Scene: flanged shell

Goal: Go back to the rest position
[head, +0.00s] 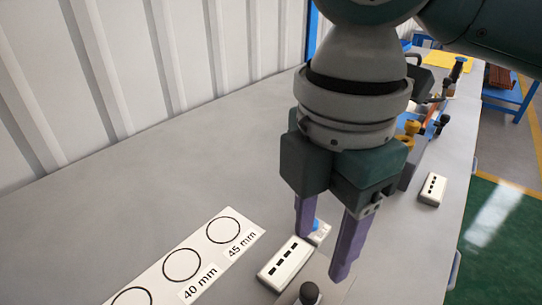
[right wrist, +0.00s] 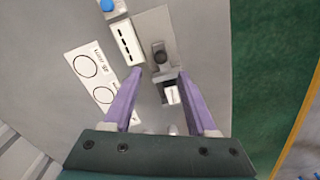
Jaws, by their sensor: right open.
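My right gripper (head: 322,250) hangs over the grey workbench (head: 170,190) in the head view, its two purple fingers pointing down. The fingers are apart with nothing held between them. The right wrist view also shows the gripper (right wrist: 158,78) open above a grey plate (right wrist: 150,22). On that plate are a black knob (right wrist: 159,54) and a small white piece (right wrist: 172,95) on a dark block, which shows between the fingers from above. The knob also shows in the head view (head: 309,292), below the fingers. My left gripper is not in view. No flanged shell can be made out.
A white strip with circles (head: 182,265), marked 40 mm and 45 mm, lies left of a white slotted block (head: 286,262). A blue-topped item (head: 318,230) is partly hidden by the fingers. Another slotted block (head: 432,189) lies right. Tools clutter the back; a corrugated wall borders the left.

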